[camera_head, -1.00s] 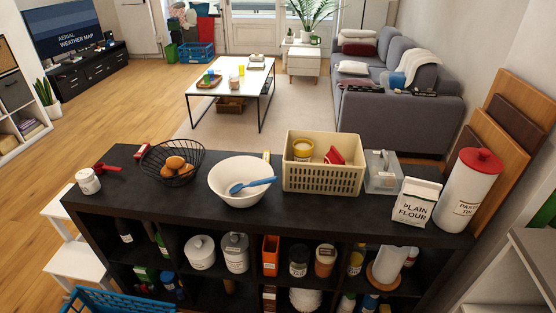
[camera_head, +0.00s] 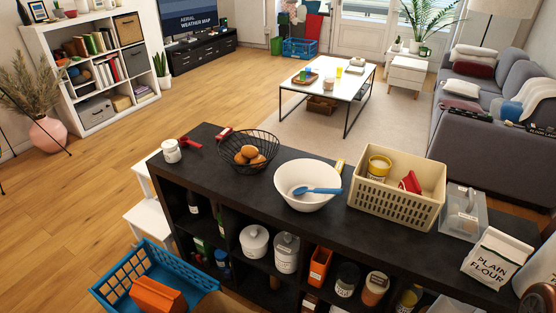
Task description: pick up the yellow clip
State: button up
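A small yellow object (camera_head: 340,166), perhaps the yellow clip, shows just behind the white bowl (camera_head: 306,186) on the dark shelf top (camera_head: 220,183). It is partly hidden by the bowl and too small to make out fully. My gripper is not in view.
The bowl holds a blue spoon (camera_head: 318,190). Left of it are a wire basket (camera_head: 262,166) with brown round items, red items (camera_head: 190,141) and a white jar (camera_head: 171,151). To its right are a beige crate (camera_head: 398,206), a clear container (camera_head: 463,214) and a flour bag (camera_head: 497,257).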

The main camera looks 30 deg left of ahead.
aim_at(339, 164)
jog(key=u, duration=1)
jog(key=i, duration=1)
jog(key=u, duration=1.05)
